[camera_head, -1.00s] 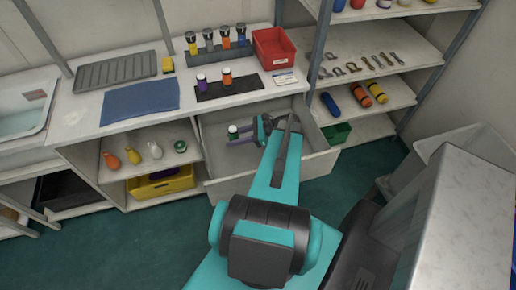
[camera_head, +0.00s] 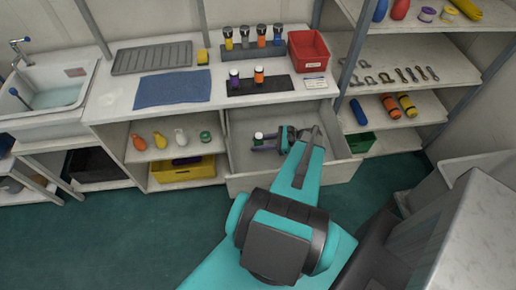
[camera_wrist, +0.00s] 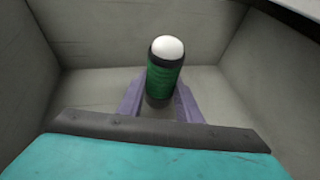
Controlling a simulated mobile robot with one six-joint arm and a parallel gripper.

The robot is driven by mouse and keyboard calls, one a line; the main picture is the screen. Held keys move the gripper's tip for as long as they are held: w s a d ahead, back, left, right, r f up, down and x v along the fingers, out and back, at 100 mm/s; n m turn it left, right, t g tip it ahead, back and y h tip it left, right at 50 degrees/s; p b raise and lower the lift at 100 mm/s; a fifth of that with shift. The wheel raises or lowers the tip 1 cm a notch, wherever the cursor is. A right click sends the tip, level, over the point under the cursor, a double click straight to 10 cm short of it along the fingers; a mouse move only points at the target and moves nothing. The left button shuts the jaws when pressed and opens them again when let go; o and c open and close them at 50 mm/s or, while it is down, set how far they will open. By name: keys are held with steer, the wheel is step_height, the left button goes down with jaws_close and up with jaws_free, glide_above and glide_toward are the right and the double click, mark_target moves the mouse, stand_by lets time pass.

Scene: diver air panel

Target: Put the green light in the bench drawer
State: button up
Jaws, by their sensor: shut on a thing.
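The green light (camera_wrist: 164,80) is a short dark-green cylinder with black bands and a white domed top. It stands about upright between the purple fingers of my gripper (camera_wrist: 160,100), which is shut on it. In the head view the light (camera_head: 258,138) is small, with its white top showing at the tips of my gripper (camera_head: 262,146). Both are inside the open bench drawer (camera_head: 243,183). Pale drawer walls (camera_wrist: 95,30) surround the light in the wrist view. Its lower end is partly hidden, so I cannot tell whether it touches the drawer floor.
The drawer looks otherwise empty. The bench top above holds a blue cloth (camera_head: 172,88), a red bin (camera_head: 308,50) and a rack of several capped lights (camera_head: 246,55). A yellow bin (camera_head: 185,172) is on the shelf left of the drawer; a green bin (camera_head: 360,143) is to its right.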

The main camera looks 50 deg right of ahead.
mark_target(259, 152)
steer(key=shift+f, duration=0.1)
steer(key=shift+f+p, duration=0.65)
steer(key=shift+f, duration=1.1)
steer(key=shift+f, duration=0.15)
steer(key=o, duration=1.2)
steer(key=shift+c, duration=0.2)
steer(key=shift+r+p, duration=0.2)
steer(key=shift+p, duration=0.1)
steer(key=shift+v, duration=3.7)
